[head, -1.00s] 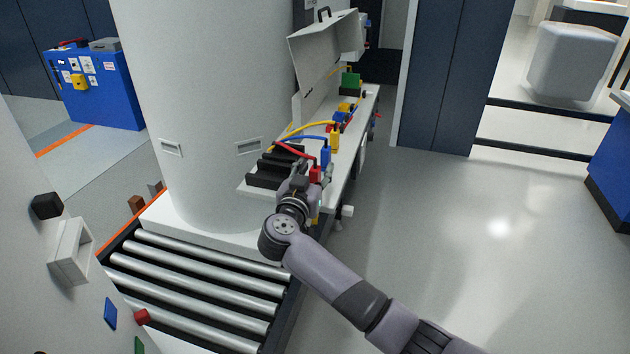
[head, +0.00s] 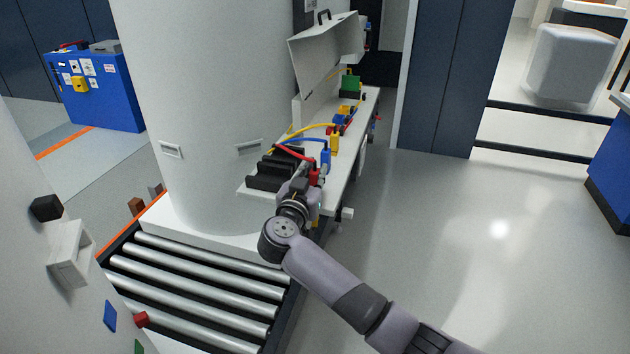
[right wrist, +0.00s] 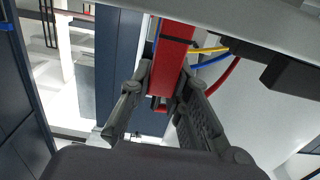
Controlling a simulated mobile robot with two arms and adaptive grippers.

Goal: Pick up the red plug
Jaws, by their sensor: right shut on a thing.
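The red plug (head: 314,178) is at the near end of the white bench, with a red cable running from it to a black block (head: 268,178). My right gripper (head: 309,184) is shut on the red plug. In the right wrist view the red plug (right wrist: 170,62) stands between the two fingers of my right gripper (right wrist: 167,82), with both fingertips against its sides. I cannot tell whether the plug is clear of the bench. My left gripper is not in view.
A blue plug (head: 326,158) and a yellow plug (head: 334,143) stand just behind the red one, with cables beside them. A large white cylinder (head: 205,110) stands left of the bench, above a roller conveyor (head: 190,290). The floor (head: 460,250) at right is clear.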

